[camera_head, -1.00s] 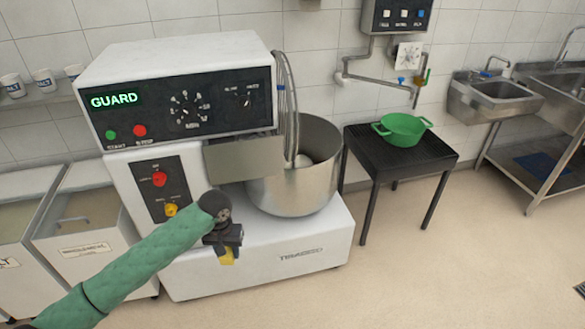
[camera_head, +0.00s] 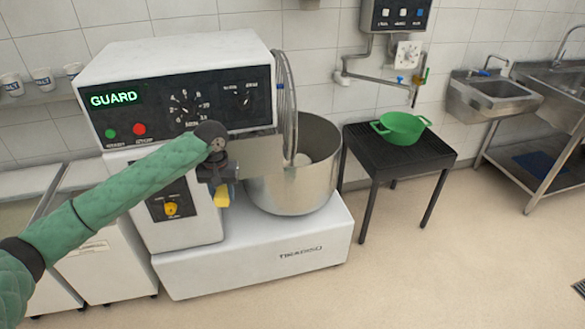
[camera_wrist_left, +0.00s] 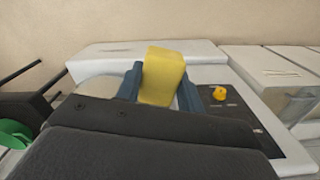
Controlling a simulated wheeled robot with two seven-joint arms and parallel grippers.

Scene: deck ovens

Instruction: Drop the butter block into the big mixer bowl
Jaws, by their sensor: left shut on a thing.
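The butter block (camera_wrist_left: 163,76) is yellow and sits between the two fingers of my left gripper (camera_wrist_left: 160,90) in the left wrist view. In the head view my left gripper (camera_head: 221,188) is shut on the butter (camera_head: 222,198), which hangs below it, in front of the mixer's column and left of the bowl. The big mixer bowl (camera_head: 290,190) is steel, stands on the white mixer base and is open at the top. A pale rounded thing shows inside it. My right gripper is not in view.
The white mixer (camera_head: 180,70) has a control panel reading GUARD. A flat grey plate (camera_head: 258,157) stands at the bowl's left front, right beside my gripper. A black table (camera_head: 400,155) with a green colander-like bowl (camera_head: 403,127) is to the right. Floor in front is clear.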

